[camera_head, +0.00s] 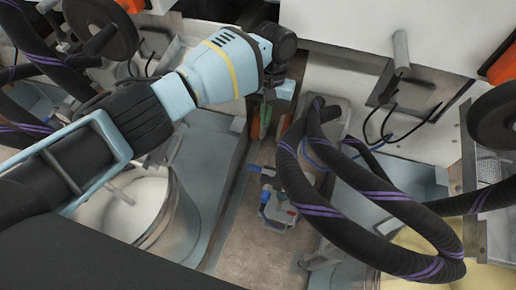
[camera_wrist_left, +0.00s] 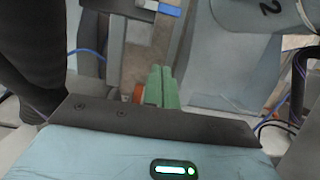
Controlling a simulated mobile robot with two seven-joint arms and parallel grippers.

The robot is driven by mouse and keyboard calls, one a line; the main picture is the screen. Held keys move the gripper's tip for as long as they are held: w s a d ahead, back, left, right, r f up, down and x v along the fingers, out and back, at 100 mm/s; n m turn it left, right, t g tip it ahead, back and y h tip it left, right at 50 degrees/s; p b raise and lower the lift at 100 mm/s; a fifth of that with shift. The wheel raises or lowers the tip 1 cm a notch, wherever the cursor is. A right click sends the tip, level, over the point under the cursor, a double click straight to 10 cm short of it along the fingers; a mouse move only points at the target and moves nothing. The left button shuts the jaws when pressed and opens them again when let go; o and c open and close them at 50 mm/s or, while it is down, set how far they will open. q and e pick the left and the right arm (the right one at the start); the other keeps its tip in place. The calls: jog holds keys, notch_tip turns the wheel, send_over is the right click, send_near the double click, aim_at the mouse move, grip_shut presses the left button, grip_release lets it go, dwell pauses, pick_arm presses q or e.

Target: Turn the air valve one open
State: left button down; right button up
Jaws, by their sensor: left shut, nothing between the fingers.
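My left gripper (camera_head: 265,120) hangs down from my left wrist in the middle of the head view. Its green fingers are shut and empty; they show in the left wrist view (camera_wrist_left: 161,86) too. A blue piece (camera_wrist_left: 168,9) on a metal part shows at the top of the left wrist view, apart from the fingers. My right gripper is not in view.
Thick black hoses with purple stripes (camera_head: 330,205) loop close to the right of the gripper. A large metal drum (camera_head: 135,205) stands at lower left, partly behind my arm. White machine panels (camera_head: 345,85) stand behind. A narrow strip of floor (camera_head: 235,235) is clear.

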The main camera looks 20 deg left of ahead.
aim_at(254, 169)
pick_arm(q)
jog(key=s+f+b, duration=0.3)
jog(key=s+f, duration=0.3)
jog(key=f, duration=0.3)
jog(key=shift+s+f, duration=0.25)
jog(key=shift+f, duration=0.05)
dwell(0.3)
